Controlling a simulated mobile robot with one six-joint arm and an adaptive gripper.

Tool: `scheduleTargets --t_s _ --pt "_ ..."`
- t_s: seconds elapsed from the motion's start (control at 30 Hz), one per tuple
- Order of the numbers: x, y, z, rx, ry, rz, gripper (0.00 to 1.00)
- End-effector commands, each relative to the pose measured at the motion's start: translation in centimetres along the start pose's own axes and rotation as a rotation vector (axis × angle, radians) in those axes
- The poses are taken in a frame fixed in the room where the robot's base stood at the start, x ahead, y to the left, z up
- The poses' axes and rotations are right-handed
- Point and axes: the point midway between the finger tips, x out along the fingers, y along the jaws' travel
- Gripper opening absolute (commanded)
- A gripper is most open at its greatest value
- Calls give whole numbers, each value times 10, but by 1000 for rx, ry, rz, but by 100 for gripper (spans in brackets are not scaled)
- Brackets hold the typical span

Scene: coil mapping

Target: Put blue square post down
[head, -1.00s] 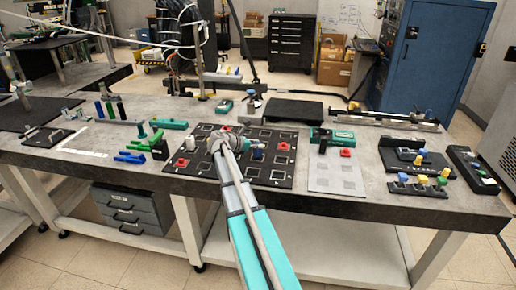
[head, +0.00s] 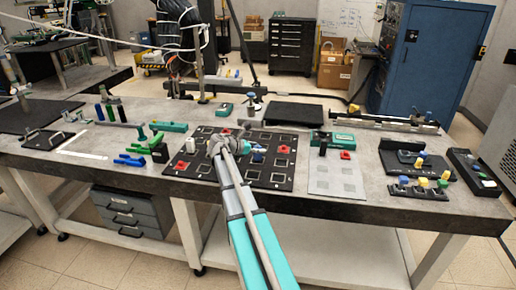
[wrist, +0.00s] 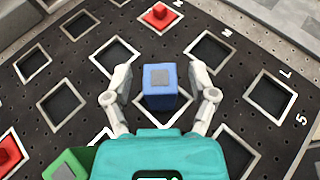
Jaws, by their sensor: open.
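The blue square post (wrist: 160,86), with a grey square on its top, stands in the middle of the wrist view over a white-outlined square cell of the black board (wrist: 95,27). My gripper (wrist: 160,78) is open, with one finger on each side of the post and gaps visible between fingers and post. In the head view my gripper (head: 222,143) is low over the board (head: 232,172). A blue block (head: 258,156) shows just right of it there.
In the wrist view, a green post (wrist: 66,166) is close at lower left. Red pieces sit at the top (wrist: 159,14) and left edge (wrist: 9,152). Several nearby cells are empty. In the head view, a grey plate (head: 338,180) lies right of the board.

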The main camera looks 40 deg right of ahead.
Motion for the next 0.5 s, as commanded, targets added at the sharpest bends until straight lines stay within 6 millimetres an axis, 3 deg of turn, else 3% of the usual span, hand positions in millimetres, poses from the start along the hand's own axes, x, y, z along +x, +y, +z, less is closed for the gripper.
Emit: scheduleTargets --t_s 0.23,0.5 --pt "-2 0 4 0 0 0 73" --pt "-34 0 5 -1 0 3 73"
